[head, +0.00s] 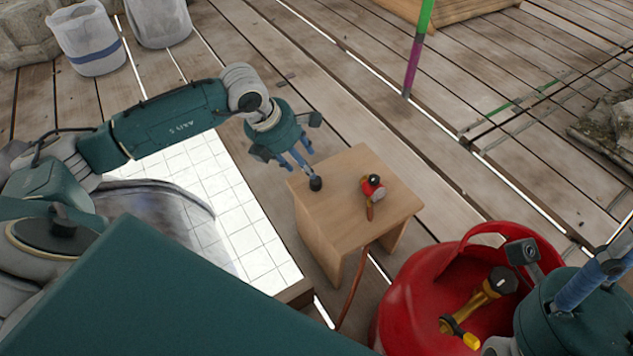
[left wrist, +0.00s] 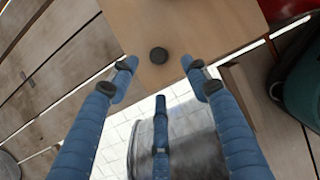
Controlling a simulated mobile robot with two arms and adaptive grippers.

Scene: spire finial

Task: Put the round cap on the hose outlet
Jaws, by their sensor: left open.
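A small black round cap (head: 316,183) lies on the left part of a small wooden table (head: 345,168). In the left wrist view the cap (left wrist: 158,55) sits on the wood ahead of the fingertips, apart from them. My left gripper (head: 304,166) reaches down over the table's left edge, open and empty; its spread fingers (left wrist: 160,78) show in the left wrist view. A red fitting with a dark round end (head: 373,188), which looks like the hose outlet, stands near the table's middle. My right gripper (head: 588,284) is partly in view at the lower right; its fingertips are unclear.
A red tub (head: 405,290) holding a yellow and black tool (head: 492,290) stands right of the table. A brown hose (head: 352,288) hangs down the table's front. A green and purple post (head: 415,58) rises behind. White bags (head: 90,40) stand far left.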

